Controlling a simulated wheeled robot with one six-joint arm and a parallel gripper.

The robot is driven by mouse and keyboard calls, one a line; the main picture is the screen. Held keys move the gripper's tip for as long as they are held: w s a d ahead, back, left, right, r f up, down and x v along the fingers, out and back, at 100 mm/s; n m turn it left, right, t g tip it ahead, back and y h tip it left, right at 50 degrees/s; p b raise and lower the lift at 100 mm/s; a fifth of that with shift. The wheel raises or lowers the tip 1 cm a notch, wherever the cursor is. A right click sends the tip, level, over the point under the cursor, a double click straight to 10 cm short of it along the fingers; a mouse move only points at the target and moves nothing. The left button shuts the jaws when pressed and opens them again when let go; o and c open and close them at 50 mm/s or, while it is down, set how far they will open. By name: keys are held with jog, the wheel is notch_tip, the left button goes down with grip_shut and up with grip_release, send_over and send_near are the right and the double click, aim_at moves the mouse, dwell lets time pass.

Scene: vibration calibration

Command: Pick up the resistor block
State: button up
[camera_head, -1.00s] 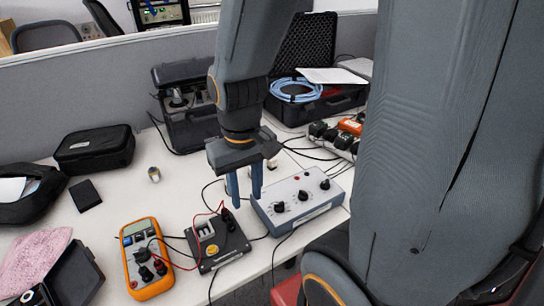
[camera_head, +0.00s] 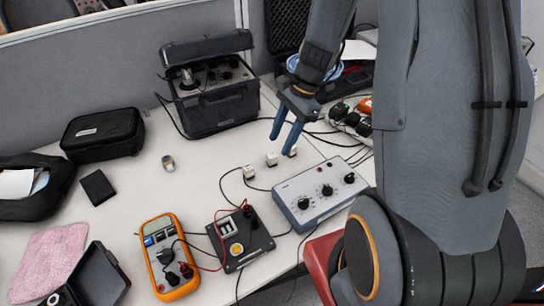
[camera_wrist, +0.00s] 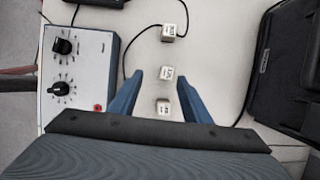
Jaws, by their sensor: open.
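Three small pale cubes with printed labels stand in a row on the white table; I cannot tell which is the resistor block. In the head view they are the left cube (camera_head: 249,172), the middle cube (camera_head: 271,160) and the right cube (camera_head: 292,151). In the wrist view, the far cube (camera_wrist: 168,32) has a black cable beside it, the middle cube (camera_wrist: 167,73) appears between my fingertips, and the near cube (camera_wrist: 163,107) appears between the fingers. My gripper (camera_head: 279,146) is open, empty and above the cubes, blue fingers pointing down.
A grey box with knobs (camera_head: 320,191) stands close in front of the cubes; it is at the left in the wrist view (camera_wrist: 78,75). A black case (camera_head: 212,105) stands behind. An orange multimeter (camera_head: 168,258) and a black terminal board (camera_head: 240,236) lie nearer. Thin cables cross the table.

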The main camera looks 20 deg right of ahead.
aim_at(272, 155)
jog(key=shift+m, duration=0.5)
jog(key=shift+w+p+x, duration=0.25)
jog(key=shift+w+x, duration=0.05)
jog(key=shift+x, duration=1.1)
jog(key=shift+w+p+x, duration=0.25)
jog(key=shift+x, duration=1.1)
jog(key=shift+w+p+x, duration=0.25)
jog(key=shift+w+x, duration=0.05)
jog(key=shift+x, duration=1.1)
jog(key=shift+d+f, duration=0.1)
jog(key=shift+d, duration=0.05)
grip_shut()
